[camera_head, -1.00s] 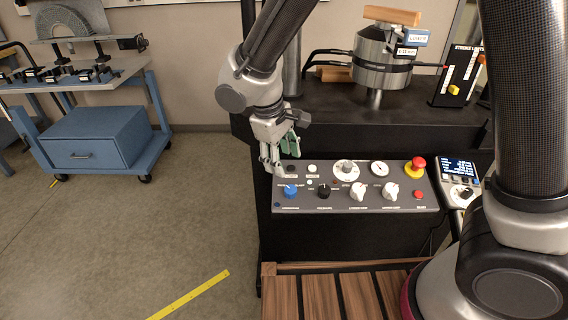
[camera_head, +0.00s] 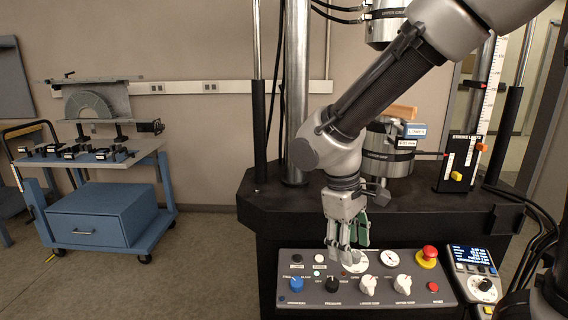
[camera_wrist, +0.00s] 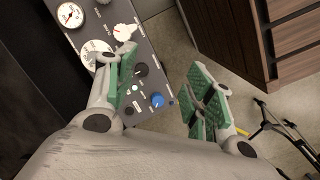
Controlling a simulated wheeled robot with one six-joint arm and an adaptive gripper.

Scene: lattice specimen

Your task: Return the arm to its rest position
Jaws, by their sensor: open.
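My gripper (camera_head: 350,240) hangs at the end of my arm, fingers down, just above the back part of the control panel (camera_head: 325,287). In the wrist view my gripper (camera_wrist: 163,95) is open, its two green-padded fingers wide apart with nothing between them. The control panel also shows in the wrist view (camera_wrist: 118,62), behind the left finger, with its blue knob (camera_wrist: 157,100) near the gap between the fingers. I cannot tell whether the fingers touch the panel.
A testing machine (camera_head: 430,222) with a metal cylinder (camera_head: 388,150) and a wooden block (camera_head: 400,112) stands behind my gripper. A red button (camera_head: 429,252) and a handheld display (camera_head: 470,262) are right of it. A blue cart (camera_head: 100,222) stands left; the floor between is clear.

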